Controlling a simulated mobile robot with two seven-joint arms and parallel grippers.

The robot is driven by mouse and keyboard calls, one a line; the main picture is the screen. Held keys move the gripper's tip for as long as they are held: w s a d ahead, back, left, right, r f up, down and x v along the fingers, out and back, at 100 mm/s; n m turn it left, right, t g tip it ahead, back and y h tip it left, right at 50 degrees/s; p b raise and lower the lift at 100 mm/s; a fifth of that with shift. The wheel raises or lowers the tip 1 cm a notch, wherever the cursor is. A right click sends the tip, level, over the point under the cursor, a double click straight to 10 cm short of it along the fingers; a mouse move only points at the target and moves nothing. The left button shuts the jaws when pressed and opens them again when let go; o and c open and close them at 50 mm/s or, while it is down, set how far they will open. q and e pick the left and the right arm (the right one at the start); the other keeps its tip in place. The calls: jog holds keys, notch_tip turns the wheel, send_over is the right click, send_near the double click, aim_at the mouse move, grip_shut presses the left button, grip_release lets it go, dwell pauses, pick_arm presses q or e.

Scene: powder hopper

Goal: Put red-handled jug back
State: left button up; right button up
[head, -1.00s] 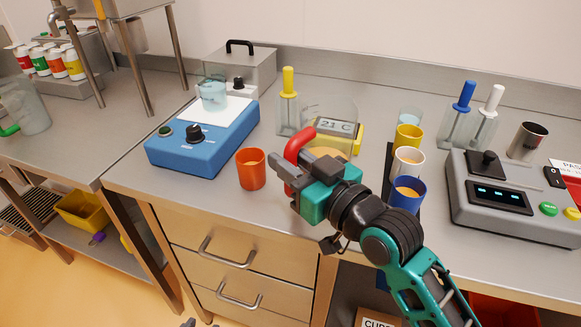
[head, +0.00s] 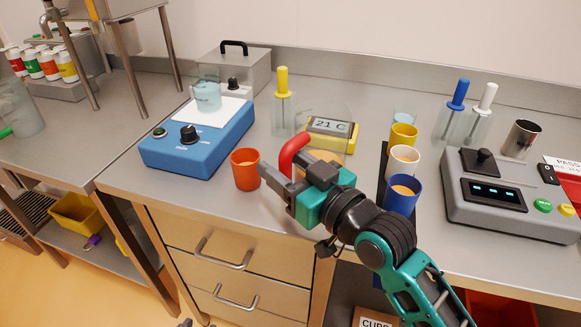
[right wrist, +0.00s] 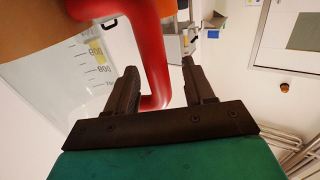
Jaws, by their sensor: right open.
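The clear jug (head: 327,157) with a red handle (head: 291,152) stands upright on the counter, with orange-tan contents low in it. Its wall shows in front of the yellow display unit. My right gripper (head: 272,184) is at the handle side, open, and partly hides the jug's lower part. In the right wrist view the red handle (right wrist: 153,55) comes down between the two open fingers (right wrist: 160,85), and the marked jug wall (right wrist: 85,65) is at the left. Whether a finger touches the handle I cannot tell. My left gripper is out of view.
An orange cup (head: 246,169) stands close left of my right fingers. White (head: 403,160), yellow (head: 403,137) and blue (head: 402,194) cups stand in a row to the right. The yellow display unit (head: 333,130) reads 21 C. A blue device (head: 198,140) is further left.

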jog(key=v, duration=1.2)
jog(key=shift+r, duration=0.15)
